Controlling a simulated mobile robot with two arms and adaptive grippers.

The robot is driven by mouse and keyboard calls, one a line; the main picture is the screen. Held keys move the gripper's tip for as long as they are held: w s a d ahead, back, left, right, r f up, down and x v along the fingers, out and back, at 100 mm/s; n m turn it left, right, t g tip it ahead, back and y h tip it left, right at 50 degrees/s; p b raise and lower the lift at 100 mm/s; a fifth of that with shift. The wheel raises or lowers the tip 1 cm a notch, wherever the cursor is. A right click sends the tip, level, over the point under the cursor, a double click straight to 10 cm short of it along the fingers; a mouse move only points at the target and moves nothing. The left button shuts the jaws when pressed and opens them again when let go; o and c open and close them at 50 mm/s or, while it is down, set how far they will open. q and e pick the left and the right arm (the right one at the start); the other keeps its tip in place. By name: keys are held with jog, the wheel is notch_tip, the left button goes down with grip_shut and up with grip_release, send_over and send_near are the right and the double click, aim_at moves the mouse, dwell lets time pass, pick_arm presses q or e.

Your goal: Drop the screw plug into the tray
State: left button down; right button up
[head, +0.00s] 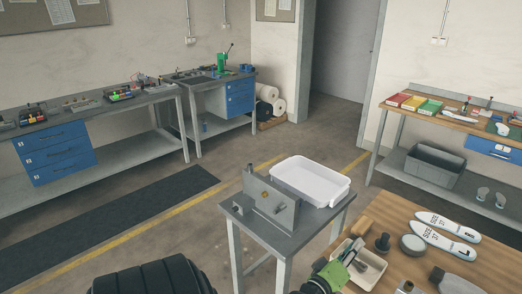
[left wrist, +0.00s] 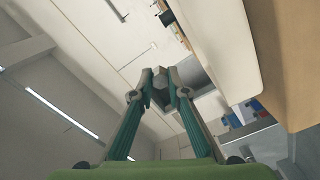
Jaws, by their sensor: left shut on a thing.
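My left gripper (head: 352,254) is at the bottom of the head view, over or beside a small pale tray (head: 374,272) on the wooden table. In the left wrist view my left gripper (left wrist: 160,82) is shut on a small grey piece, which looks like the screw plug (left wrist: 160,76). The plug is hard to make out in the head view. A larger white tray (head: 342,196) stands on a small grey table, up and left of the gripper. It looks empty. My right gripper is not in view.
A grey metal fixture (head: 285,215) stands beside the white tray. On the wooden table (head: 400,208) are a dark knob-like part (head: 383,242), a round grey disc (head: 413,245) and two white insoles (head: 440,247). Open floor lies behind the small table.

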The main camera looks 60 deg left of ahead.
pick_arm(q)
jog(key=c, duration=1.9)
grip_release()
jog(key=shift+s+d, duration=0.15)
jog(key=shift+s, duration=0.15)
jog(key=v, duration=1.1)
jog(key=shift+s, duration=0.2)
jog(key=shift+d, duration=0.1)
